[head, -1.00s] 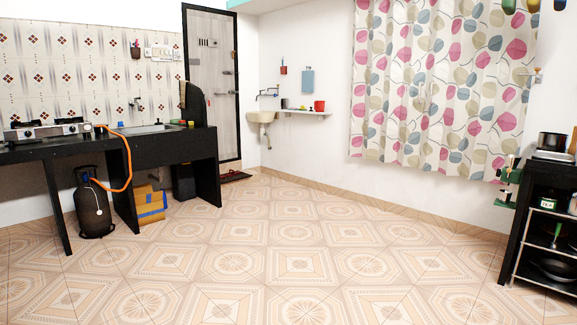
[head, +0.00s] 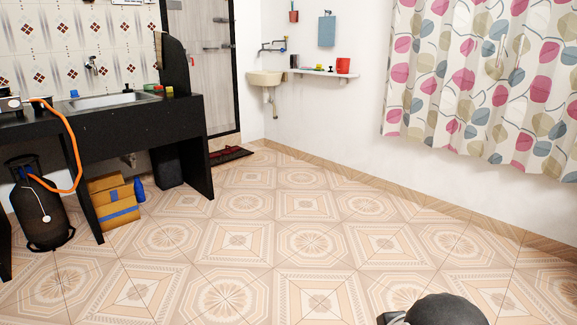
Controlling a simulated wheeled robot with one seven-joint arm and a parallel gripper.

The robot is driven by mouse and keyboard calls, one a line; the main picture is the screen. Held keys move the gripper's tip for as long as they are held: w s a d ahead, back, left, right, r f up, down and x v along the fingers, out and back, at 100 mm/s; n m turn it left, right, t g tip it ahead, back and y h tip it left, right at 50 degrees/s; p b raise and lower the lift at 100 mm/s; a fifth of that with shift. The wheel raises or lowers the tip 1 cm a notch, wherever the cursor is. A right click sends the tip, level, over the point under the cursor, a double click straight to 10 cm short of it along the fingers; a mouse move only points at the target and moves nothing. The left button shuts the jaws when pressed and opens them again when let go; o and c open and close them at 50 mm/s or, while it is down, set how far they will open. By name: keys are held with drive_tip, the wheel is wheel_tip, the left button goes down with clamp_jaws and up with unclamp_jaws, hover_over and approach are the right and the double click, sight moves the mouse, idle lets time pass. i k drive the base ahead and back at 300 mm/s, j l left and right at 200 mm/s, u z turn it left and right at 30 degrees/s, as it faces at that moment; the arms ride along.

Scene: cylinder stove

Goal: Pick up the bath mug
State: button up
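A red mug (head: 343,65), which looks like the bath mug, stands upright at the right end of a narrow white wall shelf (head: 318,74) in the far corner. It is across the room, well away from me. A dark rounded part of my own arm shows at the bottom right of the head view. My gripper's fingers are not visible.
A small wash basin (head: 266,78) is left of the shelf. A black counter (head: 122,120) with a sink stands at left, with a gas cylinder (head: 38,208) and cardboard boxes (head: 113,203) below. A mat (head: 230,155) lies at the door. The middle floor is clear.

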sight(343, 64)
drive_tip(key=i, duration=3.05)
